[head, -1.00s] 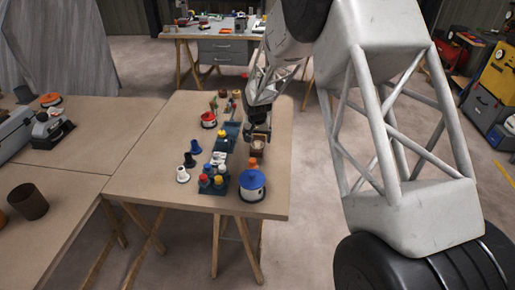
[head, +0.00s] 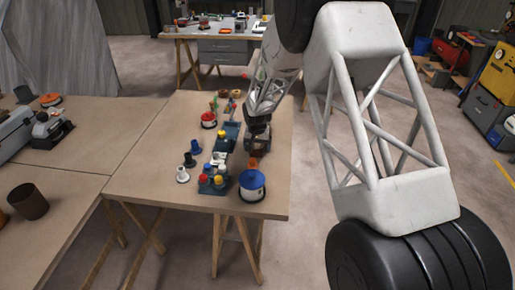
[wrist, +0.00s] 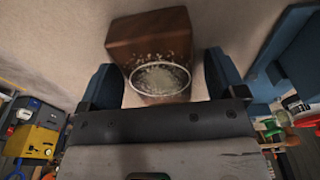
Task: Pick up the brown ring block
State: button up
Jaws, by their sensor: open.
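The brown ring block (wrist: 150,32) is a wooden block with a round, pale, speckled opening on one face. In the wrist view it lies between and just beyond the two blue fingers of my gripper (wrist: 161,70), with a gap at each side. In the head view the block (head: 257,151) sits on the wooden table, partly hidden under my gripper (head: 257,133). My gripper is open and reaches down close over the block. Whether a finger touches it cannot be told.
Left of my gripper stands a blue holder (head: 226,136). Nearer are an orange piece (head: 253,163), a blue-lidded pot (head: 252,186) and a blue tray (head: 214,188) of coloured pegs. A red-and-white pot (head: 208,120) stands further left. The table's right strip is clear.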

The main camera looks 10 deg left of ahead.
aim_at(257, 144)
dwell(0.3)
jog(key=c, duration=1)
jog(key=shift+r, duration=0.1)
jog(key=shift+c, duration=0.2)
jog(key=shift+r, duration=4.9)
jog(key=shift+a, duration=0.1)
